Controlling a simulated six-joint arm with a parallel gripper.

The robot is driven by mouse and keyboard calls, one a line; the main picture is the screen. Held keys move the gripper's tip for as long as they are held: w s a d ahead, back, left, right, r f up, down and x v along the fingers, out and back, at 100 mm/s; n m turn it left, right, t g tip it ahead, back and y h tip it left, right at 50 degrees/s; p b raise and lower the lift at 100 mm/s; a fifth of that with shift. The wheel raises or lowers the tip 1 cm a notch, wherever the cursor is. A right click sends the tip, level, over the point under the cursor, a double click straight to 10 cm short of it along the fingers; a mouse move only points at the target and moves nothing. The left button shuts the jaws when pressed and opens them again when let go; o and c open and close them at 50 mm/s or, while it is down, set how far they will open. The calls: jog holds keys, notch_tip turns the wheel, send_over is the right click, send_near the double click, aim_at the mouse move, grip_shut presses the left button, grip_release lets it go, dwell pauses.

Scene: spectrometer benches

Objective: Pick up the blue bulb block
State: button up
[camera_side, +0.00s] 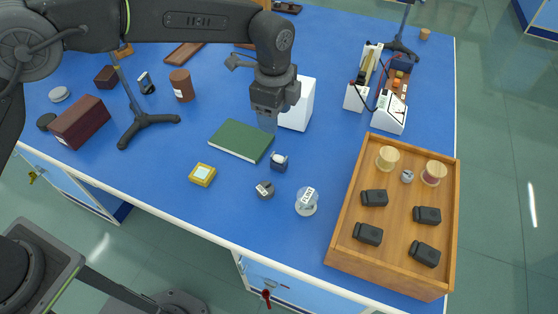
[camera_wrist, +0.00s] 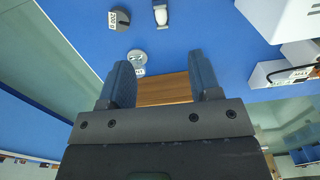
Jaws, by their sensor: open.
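The blue bulb block (camera_side: 279,163) is a small dark blue block with a pale bulb on top, standing on the blue table just right of the green book. My gripper (camera_side: 267,122) hangs above the table behind the block, near the green book's right corner, pointing down. In the wrist view, my gripper's two blue fingers (camera_wrist: 162,82) are apart with nothing held between them.
A green book (camera_side: 241,140), a dark weight (camera_side: 265,190), a clear disc-like piece with a label (camera_side: 307,201) and a yellow square piece (camera_side: 202,174) lie around the block. A white box (camera_side: 297,104) stands beside my gripper. A wooden tray (camera_side: 343,226) is at right.

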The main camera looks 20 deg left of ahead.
send_near(279, 156)
jog(key=shift+m, duration=0.3)
notch_tip(279, 156, down, 5)
jog(key=shift+f, duration=0.1)
jog(key=shift+w+f, duration=0.1)
jog(key=shift+f, duration=2.9)
jog(key=c, duration=1)
jog(key=shift+r, duration=0.15)
